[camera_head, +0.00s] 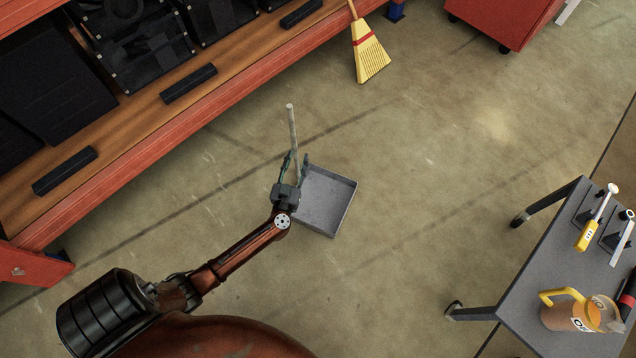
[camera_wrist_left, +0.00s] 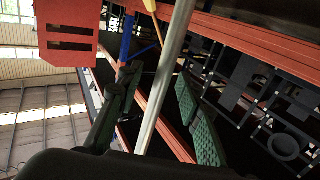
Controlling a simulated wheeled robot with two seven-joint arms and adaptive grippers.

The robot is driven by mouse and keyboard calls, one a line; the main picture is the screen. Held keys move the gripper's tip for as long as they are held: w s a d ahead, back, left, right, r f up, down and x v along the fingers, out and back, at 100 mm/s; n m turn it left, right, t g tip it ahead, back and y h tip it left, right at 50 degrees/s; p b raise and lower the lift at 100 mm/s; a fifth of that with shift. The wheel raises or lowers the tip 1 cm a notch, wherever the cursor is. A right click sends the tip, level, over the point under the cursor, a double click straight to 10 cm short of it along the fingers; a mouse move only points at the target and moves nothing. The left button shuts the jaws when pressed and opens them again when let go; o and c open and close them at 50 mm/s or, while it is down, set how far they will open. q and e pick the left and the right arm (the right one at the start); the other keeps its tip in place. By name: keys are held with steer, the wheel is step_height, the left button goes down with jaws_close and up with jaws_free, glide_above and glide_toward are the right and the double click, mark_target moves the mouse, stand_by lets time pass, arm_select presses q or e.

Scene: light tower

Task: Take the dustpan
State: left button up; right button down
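The dustpan is a grey, square, shallow pan (camera_head: 328,203) lying on the concrete floor, with a long pale handle (camera_head: 292,125) standing up from it. My left gripper (camera_head: 297,164) is at the handle, above the pan's left edge. In the left wrist view the handle (camera_wrist_left: 170,70) passes between the two green finger pads of my left gripper (camera_wrist_left: 158,82). The fingers are spread, with a visible gap between the handle and each pad. The lower end of the handle is hidden behind the gripper. My right gripper does not show.
A red-edged shelf (camera_head: 150,125) with black bins runs along the upper left. A yellow broom (camera_head: 369,57) leans near it. The floor around the pan is clear.

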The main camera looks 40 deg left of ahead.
arm_select(q)
steer(key=shift+c, duration=0.7)
jaws_close()
